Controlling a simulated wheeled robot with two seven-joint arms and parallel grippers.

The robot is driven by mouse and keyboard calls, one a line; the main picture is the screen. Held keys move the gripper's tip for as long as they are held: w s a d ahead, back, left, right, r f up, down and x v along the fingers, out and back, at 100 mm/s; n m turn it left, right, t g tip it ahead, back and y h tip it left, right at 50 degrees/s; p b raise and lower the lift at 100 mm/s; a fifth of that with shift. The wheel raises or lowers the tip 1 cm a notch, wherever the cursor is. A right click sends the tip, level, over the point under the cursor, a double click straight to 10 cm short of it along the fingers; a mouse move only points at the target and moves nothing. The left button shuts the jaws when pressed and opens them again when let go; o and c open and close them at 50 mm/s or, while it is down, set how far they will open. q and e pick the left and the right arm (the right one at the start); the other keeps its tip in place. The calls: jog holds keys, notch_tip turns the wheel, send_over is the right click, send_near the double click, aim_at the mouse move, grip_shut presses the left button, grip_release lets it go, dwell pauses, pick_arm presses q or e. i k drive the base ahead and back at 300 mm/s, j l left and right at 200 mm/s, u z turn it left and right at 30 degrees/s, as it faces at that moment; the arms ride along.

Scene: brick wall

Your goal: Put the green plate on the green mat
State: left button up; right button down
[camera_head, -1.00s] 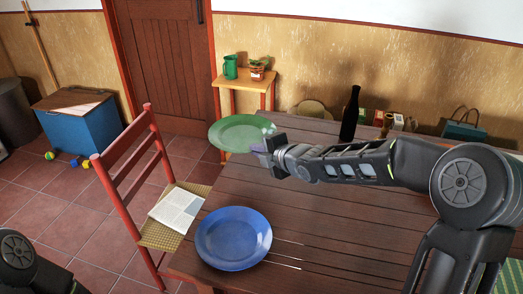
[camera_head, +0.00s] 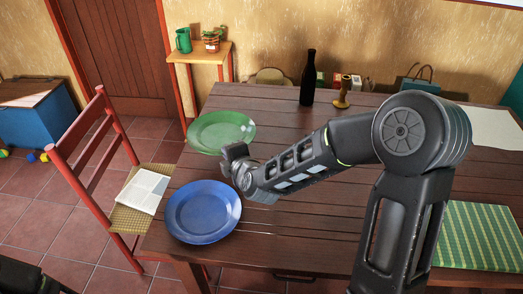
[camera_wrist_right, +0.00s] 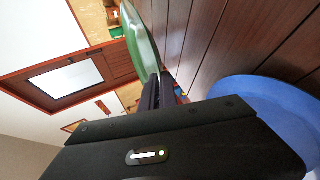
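The green plate (camera_head: 221,132) is over the far left part of the wooden table in the head view, with its rim at my right gripper (camera_head: 235,156). In the right wrist view the plate (camera_wrist_right: 140,38) shows nearly edge-on, its rim between the dark fingers (camera_wrist_right: 160,92), which are closed on it. A gap between plate and table is hard to judge. The green striped mat (camera_head: 480,235) lies at the table's right side, partly behind my right arm. Only a dark piece of my left arm shows at bottom left; its gripper is out of view.
A blue plate (camera_head: 204,211) lies near the table's left front. A dark bottle (camera_head: 308,78) and a brass candlestick (camera_head: 343,92) stand at the back. A pale mat (camera_head: 497,128) lies far right. A red chair (camera_head: 95,150) holds an open book (camera_head: 142,190).

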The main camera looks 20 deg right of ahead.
aim_at(475, 231)
jog(key=k+j, duration=0.15)
jog(key=k, duration=0.3)
jog(key=z, duration=1.8)
